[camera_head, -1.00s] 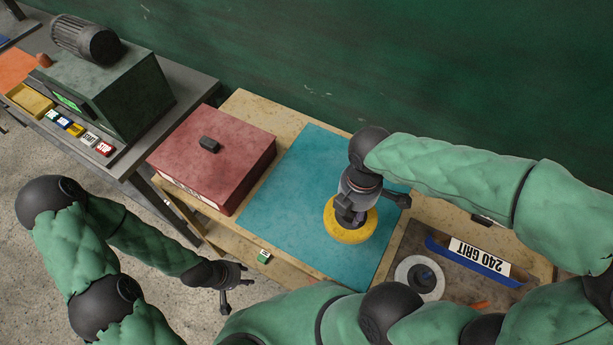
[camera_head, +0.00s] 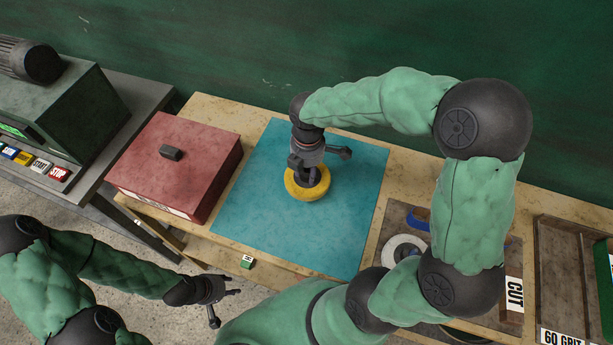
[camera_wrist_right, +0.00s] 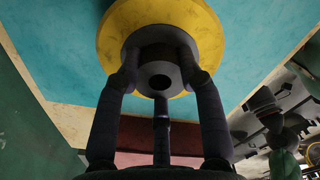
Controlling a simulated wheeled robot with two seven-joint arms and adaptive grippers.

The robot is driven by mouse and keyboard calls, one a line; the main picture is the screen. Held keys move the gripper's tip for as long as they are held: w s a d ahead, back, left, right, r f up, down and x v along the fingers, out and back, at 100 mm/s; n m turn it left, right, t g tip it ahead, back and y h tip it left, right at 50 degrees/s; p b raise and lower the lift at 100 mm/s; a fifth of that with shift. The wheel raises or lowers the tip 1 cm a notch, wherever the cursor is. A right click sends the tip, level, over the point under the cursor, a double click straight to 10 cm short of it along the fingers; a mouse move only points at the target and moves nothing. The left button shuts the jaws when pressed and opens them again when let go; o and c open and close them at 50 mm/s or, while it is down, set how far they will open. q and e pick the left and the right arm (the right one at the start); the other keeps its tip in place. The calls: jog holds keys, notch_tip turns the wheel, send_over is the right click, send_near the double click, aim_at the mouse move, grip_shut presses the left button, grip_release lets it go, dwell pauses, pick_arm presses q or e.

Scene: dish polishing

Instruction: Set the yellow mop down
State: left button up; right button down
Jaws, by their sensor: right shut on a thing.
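The yellow mop (camera_head: 297,192) is a thick yellow disc with a dark hub. It is over the teal mat (camera_head: 345,235), on the mat or just above it; I cannot tell which. My right gripper (camera_head: 308,174) comes from above and is shut on the mop's hub. In the right wrist view, the fingers (camera_wrist_right: 160,75) close around the hub and the yellow disc (camera_wrist_right: 208,38) lies beyond them. My left gripper (camera_head: 228,286) is open and empty, off the table's front edge at the lower left.
A red box (camera_head: 180,165) with a black handle stands left of the mat. A small green-labelled block (camera_head: 247,262) is at the table's front edge. A white ring (camera_head: 405,248) lies in the brown tray at right. The grey bench with its machine (camera_head: 75,115) is far left.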

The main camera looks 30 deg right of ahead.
aim_at(306, 176)
jog(key=shift+w+f+b, duration=0.2)
jog(key=shift+f+b, duration=0.05)
jog(key=shift+f, duration=0.75)
jog(key=shift+w+f+b, duration=0.2)
jog(key=shift+f+b, duration=0.05)
jog(key=shift+f, duration=0.7)
jog(key=shift+f, duration=0.2)
jog(key=c, duration=0.8)
grip_release()
notch_tip(306, 176, up, 12)
jog(key=p, duration=0.3)
jog(key=shift+r, duration=0.2)
